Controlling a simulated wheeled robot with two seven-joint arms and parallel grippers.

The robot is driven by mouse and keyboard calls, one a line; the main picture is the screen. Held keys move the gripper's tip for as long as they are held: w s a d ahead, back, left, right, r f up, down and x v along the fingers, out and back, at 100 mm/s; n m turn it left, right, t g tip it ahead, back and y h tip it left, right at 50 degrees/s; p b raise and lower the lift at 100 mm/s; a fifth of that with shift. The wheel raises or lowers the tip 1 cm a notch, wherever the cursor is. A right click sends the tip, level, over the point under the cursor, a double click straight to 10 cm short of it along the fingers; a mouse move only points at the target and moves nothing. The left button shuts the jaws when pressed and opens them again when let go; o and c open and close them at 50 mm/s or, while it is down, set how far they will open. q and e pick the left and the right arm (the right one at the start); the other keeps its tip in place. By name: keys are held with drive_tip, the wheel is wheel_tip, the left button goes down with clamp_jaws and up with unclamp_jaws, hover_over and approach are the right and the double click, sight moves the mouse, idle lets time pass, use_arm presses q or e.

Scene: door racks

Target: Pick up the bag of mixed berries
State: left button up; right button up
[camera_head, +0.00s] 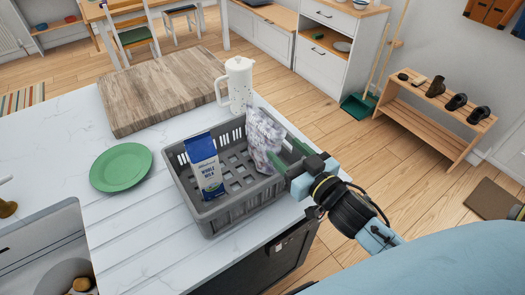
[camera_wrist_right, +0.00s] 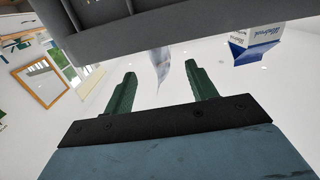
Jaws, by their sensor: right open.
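The bag of mixed berries (camera_head: 262,140) is a clear, pale bag with purplish contents. It stands upright in the right part of a grey plastic crate (camera_head: 232,216) on the counter. My right gripper (camera_head: 288,153) is open at the crate's right side, its green fingers pointing at the bag. In the right wrist view a pale part of the bag (camera_wrist_right: 161,66) shows beyond and between the two open fingers (camera_wrist_right: 162,88). No grip on it shows, and I cannot tell whether a finger touches it. My left gripper is not in view.
A blue and white carton (camera_head: 205,168) stands in the crate's left part. A white jug (camera_head: 239,82) stands behind the crate. A green plate (camera_head: 121,167) and a wooden board (camera_head: 162,90) lie on the white counter (camera_head: 130,225). The crate wall (camera_wrist_right: 125,20) is close to my right fingers.

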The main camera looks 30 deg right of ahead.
sight(269, 135)
drive_tip(key=w, duration=0.5)
drive_tip(key=w+a+p, duration=0.1)
drive_tip(key=w, duration=0.2)
drive_tip(key=shift+a+f, duration=0.1)
drive_tip(key=shift+f, duration=0.2)
drive_tip(key=shift+s, duration=0.1)
clamp_jaws()
